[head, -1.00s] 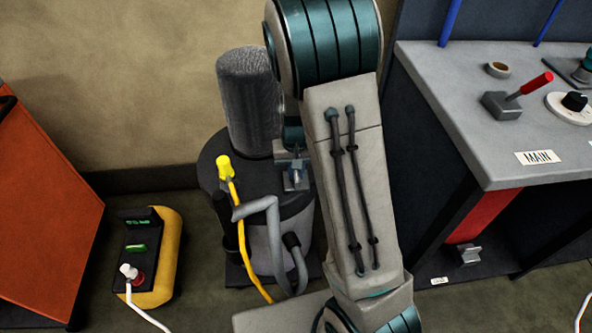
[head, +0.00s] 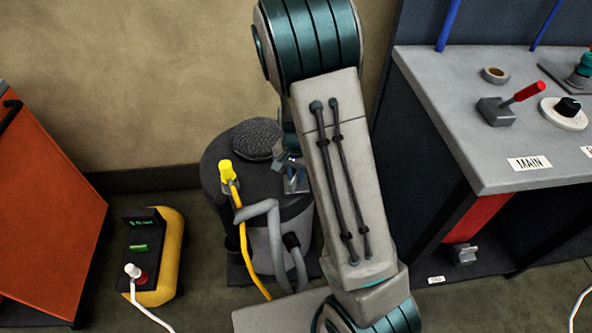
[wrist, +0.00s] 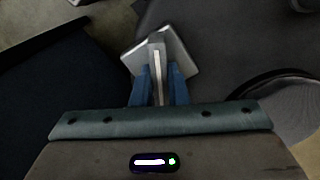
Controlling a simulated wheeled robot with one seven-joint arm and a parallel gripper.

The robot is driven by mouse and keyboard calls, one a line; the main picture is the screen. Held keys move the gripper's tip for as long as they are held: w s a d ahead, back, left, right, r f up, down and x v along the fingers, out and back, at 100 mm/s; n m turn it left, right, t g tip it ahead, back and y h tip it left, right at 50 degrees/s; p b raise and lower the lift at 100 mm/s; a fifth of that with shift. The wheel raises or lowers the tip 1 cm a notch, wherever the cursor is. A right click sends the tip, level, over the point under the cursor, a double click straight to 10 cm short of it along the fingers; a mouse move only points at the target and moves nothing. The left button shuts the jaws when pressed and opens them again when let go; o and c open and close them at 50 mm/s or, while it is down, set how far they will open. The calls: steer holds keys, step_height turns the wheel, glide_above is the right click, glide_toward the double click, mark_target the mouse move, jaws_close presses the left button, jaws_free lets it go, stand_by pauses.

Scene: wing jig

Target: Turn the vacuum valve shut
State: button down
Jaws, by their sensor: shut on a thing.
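The vacuum valve shows in the wrist view as a pale square plate (wrist: 178,50) with a narrow upright handle (wrist: 158,58). My gripper (wrist: 159,74) has its two blue fingers shut on the handle, one on each side. In the head view my gripper (head: 291,168) is at the right side of the dark drum-shaped vacuum unit (head: 219,170), mostly hidden behind my arm. The valve's handle angle cannot be told in the head view. A low, dark grey textured dome (head: 256,139) sits on top of the unit.
A yellow plug (head: 225,171) with a yellow cable and a grey hose (head: 272,222) are at the unit's front. A yellow-black box (head: 153,257) stands on the floor to the left, beside an orange cabinet (head: 50,210). A grey bench (head: 450,130) stands right.

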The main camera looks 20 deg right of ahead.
steer(key=m+p, duration=0.3)
steer(key=m, duration=0.3)
steer(key=shift+r+p, duration=0.2)
steer(key=shift+p, duration=0.2)
steer(key=m+p, duration=0.3)
steer(key=m, duration=0.3)
steer(key=shift+f, duration=0.15)
steer(key=c, duration=1.4)
jaws_free()
steer(key=shift+c, duration=0.2)
step_height(320, 180, up, 14)
steer(key=p, duration=0.2)
steer(key=shift+p, duration=0.35)
steer(key=shift+f, duration=0.1)
